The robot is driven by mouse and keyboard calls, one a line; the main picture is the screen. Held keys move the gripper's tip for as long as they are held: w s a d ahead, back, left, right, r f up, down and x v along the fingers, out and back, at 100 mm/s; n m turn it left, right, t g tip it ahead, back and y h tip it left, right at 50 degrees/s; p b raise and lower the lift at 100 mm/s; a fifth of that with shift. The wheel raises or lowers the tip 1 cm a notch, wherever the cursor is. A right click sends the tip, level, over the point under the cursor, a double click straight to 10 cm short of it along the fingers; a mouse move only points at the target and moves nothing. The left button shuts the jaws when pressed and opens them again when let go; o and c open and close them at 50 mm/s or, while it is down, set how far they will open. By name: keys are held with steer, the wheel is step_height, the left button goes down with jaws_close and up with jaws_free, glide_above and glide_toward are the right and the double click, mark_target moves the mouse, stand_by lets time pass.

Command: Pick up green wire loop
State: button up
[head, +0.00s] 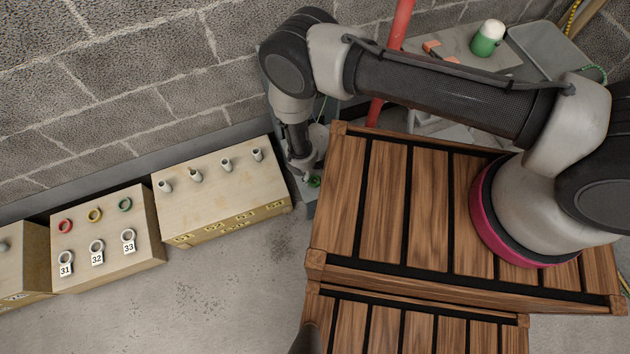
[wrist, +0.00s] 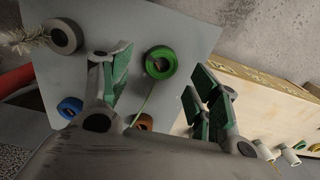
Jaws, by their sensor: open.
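A green wire loop (wrist: 160,62) with a dark centre lies on a grey panel (wrist: 185,25) in the wrist view. A thin green strand trails from it toward my gripper. My gripper (wrist: 163,72) is open, with one green-padded finger on each side of the loop in the picture. Whether the fingers are level with the loop or above it I cannot tell. In the head view, a bit of green (head: 314,182) shows beside my gripper (head: 301,168), whose fingers are hard to make out. Another green ring (head: 125,205) sits on the wooden box above tag 33.
A grey reel (wrist: 63,36), a blue reel (wrist: 70,107) and an orange reel (wrist: 143,122) share the panel. A wooden box with pegs (head: 220,195) stands left of my gripper. A slatted wooden table (head: 340,195) is close on the right. A red pipe (head: 398,25) rises behind.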

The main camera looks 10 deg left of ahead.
mark_target(315, 183)
step_height(315, 183, down, 4)
steer(key=shift+a+r, duration=0.1)
steer(key=c, duration=0.9)
steer(key=shift+r, duration=0.2)
